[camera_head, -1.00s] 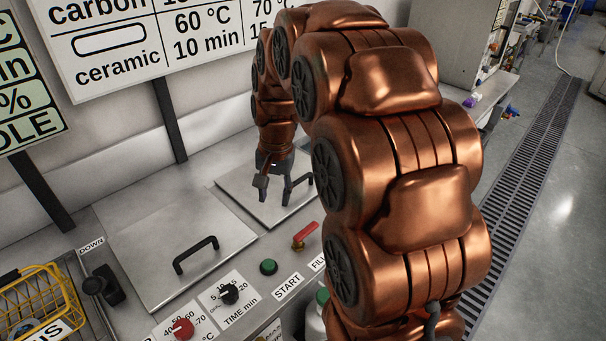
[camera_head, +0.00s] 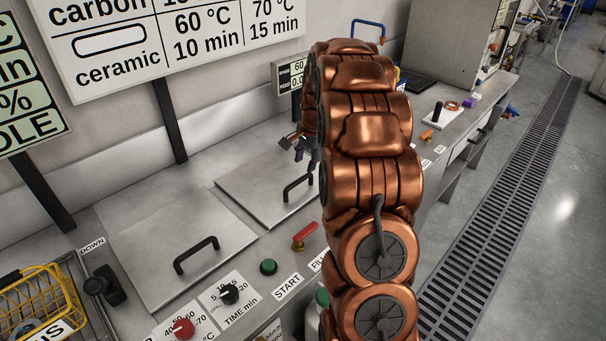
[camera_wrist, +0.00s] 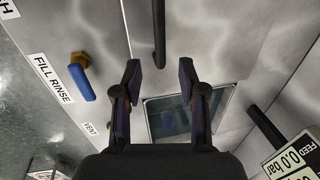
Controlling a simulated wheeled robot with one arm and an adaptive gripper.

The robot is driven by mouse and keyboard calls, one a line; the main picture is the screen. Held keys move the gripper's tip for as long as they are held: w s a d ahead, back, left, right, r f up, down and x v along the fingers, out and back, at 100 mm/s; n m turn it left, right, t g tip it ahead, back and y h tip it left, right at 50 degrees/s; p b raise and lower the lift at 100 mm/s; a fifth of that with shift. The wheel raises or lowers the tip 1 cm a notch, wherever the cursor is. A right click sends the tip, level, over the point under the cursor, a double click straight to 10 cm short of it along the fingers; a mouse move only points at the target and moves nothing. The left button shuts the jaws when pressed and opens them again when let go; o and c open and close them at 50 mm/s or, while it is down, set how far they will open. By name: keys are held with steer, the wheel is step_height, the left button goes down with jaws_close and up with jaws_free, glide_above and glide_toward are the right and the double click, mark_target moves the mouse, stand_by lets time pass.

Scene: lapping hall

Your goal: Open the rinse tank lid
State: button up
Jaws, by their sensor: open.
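The steel lid (camera_head: 258,188) with a black bar handle (camera_head: 298,187) lies flat and closed on the bench, in the middle of the head view. I take it as the rinse tank lid. My gripper (camera_head: 299,143) is above the far part of this lid, apart from the handle, and partly hidden by my arm. In the wrist view my gripper (camera_wrist: 165,75) is open with nothing between its fingers. A black handle (camera_wrist: 158,35) shows just beyond the fingertips on a steel surface. A blue valve lever (camera_wrist: 82,82) stands beside the FILL RINSE label (camera_wrist: 52,78).
A second closed steel lid (camera_head: 170,235) with its own handle (camera_head: 196,255) lies to the left. A red lever (camera_head: 305,236), a green button (camera_head: 268,267) and knobs line the front edge. A post (camera_wrist: 266,128) and a display (camera_wrist: 295,155) are close at right in the wrist view.

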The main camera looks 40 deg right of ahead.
mark_target(302, 178)
steer(key=f, duration=0.3)
steer(key=w+f+p, duration=0.1)
steer(key=f, duration=0.2)
steer(key=shift+w+a+f+p, duration=0.1)
steer(key=shift+w+f+p, duration=0.05)
steer(key=shift+f+p, duration=0.15)
steer(key=shift+r, duration=0.1)
steer(key=shift+c, duration=0.3)
jaws_close()
